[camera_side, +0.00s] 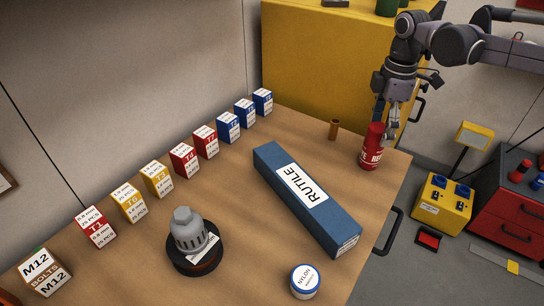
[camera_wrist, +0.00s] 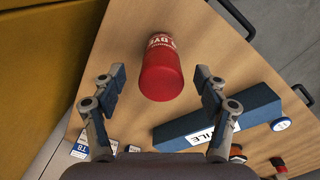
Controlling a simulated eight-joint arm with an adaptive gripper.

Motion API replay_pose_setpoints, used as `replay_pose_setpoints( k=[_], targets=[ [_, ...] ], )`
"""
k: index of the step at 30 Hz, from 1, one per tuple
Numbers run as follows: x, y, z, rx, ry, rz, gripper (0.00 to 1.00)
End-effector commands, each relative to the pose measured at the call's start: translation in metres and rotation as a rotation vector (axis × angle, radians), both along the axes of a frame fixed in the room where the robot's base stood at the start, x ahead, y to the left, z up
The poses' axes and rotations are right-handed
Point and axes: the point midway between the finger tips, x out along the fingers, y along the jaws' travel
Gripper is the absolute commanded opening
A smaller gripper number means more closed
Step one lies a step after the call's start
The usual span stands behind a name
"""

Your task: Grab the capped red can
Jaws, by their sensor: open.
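The red can (camera_side: 371,148) stands upright near the far right corner of the wooden table, with white lettering low on its side. In the wrist view the red can (camera_wrist: 162,70) lies ahead, in the gap between my open fingers. My gripper (camera_side: 388,128) is above and just beside the can in the side view, pointing down. In the wrist view my gripper (camera_wrist: 160,80) has its two fingers spread wide, with nothing held. I cannot tell whether a finger touches the can.
A long blue RUTILE box (camera_side: 305,196) lies in front of the can. A small brown cup (camera_side: 334,130) stands to its left. Small boxes (camera_side: 184,160) line the wall side. The table edge is close right of the can.

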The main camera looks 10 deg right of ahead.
Motion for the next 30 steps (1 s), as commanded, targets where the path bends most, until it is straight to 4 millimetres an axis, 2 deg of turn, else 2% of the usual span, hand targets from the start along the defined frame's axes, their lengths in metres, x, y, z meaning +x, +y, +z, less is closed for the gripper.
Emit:
replay_pose_setpoints(
  k=[3, 11, 19, 29, 30],
  targets=[
    [0.0, 0.0, -0.014, 0.0, 0.0, -0.001, 0.73],
    [0.0, 0.002, -0.032, 0.0, -0.001, -0.001, 0.73],
    [0.0, 0.006, -0.067, 0.001, -0.001, -0.003, 0.73],
    [0.0, 0.006, -0.073, 0.001, -0.001, -0.002, 0.73],
    [0.0, 0.006, -0.073, 0.001, -0.001, -0.002, 0.62]
  ],
)
